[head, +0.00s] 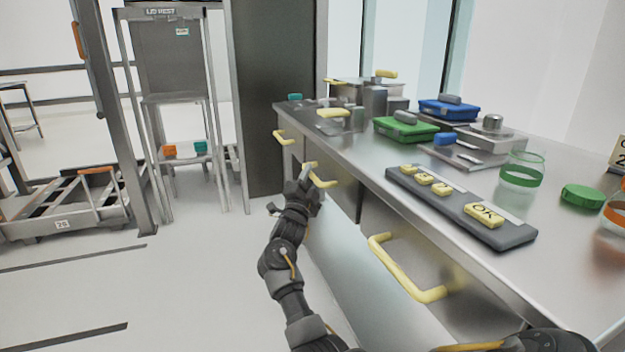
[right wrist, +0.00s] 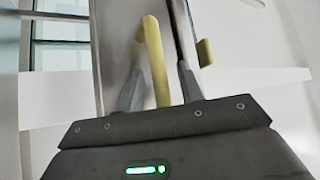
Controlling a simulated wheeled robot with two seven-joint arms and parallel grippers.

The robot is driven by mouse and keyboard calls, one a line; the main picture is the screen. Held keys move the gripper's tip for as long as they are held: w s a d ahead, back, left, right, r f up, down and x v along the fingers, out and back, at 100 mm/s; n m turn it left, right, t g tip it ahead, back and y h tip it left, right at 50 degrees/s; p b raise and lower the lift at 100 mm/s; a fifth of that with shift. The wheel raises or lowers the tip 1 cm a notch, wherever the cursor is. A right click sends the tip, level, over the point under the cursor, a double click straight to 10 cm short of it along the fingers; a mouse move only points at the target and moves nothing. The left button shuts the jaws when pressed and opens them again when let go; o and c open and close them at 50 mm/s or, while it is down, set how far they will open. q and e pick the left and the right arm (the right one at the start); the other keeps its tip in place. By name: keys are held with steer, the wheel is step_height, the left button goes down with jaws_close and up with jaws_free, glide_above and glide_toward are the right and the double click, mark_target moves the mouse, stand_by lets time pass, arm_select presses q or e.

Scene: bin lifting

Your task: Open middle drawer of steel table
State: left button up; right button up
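The steel table (head: 560,255) stands on the right in the head view, with three yellow drawer handles along its front. The middle handle (head: 322,182) is partly hidden by my right gripper (head: 308,180). In the right wrist view, a yellow handle bar (right wrist: 155,62) lies between the two spread fingers of my right gripper (right wrist: 162,90). The left finger is close to the bar, and a gap shows between the bar and the right finger. The middle drawer looks about flush with the table front. My left gripper is not in view.
The near drawer handle (head: 405,272) and far drawer handle (head: 283,138) stick out from the table front. On top are a button panel (head: 455,212), green case (head: 405,130), blue case (head: 447,109) and glass jar (head: 522,170).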

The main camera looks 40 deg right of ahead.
steer(key=shift+w+d+r, duration=0.15)
steer(key=shift+d+r, duration=0.05)
steer(key=shift+d, duration=0.1)
steer(key=shift+c, duration=0.5)
jaws_close()
steer(key=shift+a, duration=0.15)
